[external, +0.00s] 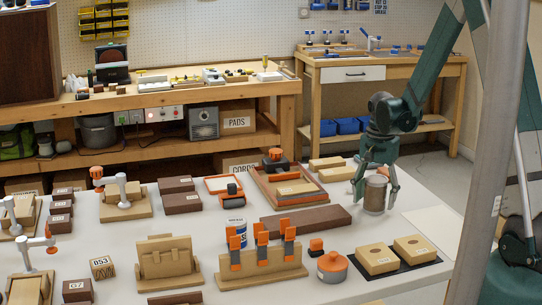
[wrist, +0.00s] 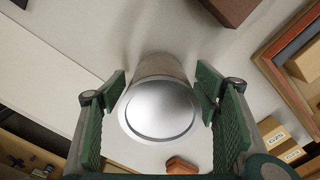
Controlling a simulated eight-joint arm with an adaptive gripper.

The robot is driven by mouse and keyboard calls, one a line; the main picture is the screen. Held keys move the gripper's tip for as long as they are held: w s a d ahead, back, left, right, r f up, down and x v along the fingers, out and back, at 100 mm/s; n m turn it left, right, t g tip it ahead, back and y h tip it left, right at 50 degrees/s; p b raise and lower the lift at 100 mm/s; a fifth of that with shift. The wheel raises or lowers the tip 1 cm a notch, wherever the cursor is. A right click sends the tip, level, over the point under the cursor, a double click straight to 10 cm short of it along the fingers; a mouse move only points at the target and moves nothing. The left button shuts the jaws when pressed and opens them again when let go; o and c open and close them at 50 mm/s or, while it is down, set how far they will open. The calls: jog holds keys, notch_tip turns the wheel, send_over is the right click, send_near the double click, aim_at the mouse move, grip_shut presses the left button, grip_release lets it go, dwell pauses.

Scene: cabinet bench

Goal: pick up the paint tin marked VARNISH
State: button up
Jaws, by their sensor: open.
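A paint tin (external: 376,196) stands upright near the right side of the white table in the external view. Its body is grey-brown metal; no marking on it is readable from here. In the wrist view its round silver lid (wrist: 160,112) faces the camera. My gripper (external: 375,190) reaches down over this tin, with one finger on each side. In the wrist view my gripper (wrist: 161,88) is open, its green pads flanking the tin closely; I cannot tell whether they touch it. Another can (external: 236,232) with a blue and white label stands mid-table, partly hidden by clamps.
A dark brown block (external: 305,222) lies left of the tin. An orange-edged tray (external: 262,183) with blocks is behind it. Tan boxes (external: 377,259) sit on a dark mat in front. A pale flat sheet (external: 433,228) lies to the right. A grey post (external: 490,150) crosses the external view.

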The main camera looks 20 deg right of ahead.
aim_at(377, 179)
jog(key=shift+c, duration=0.2)
dwell(0.3)
jog(key=c, duration=1.2)
jog(key=shift+r, duration=0.1)
jog(key=shift+r+p, duration=0.8)
jog(key=shift+r, duration=4.15)
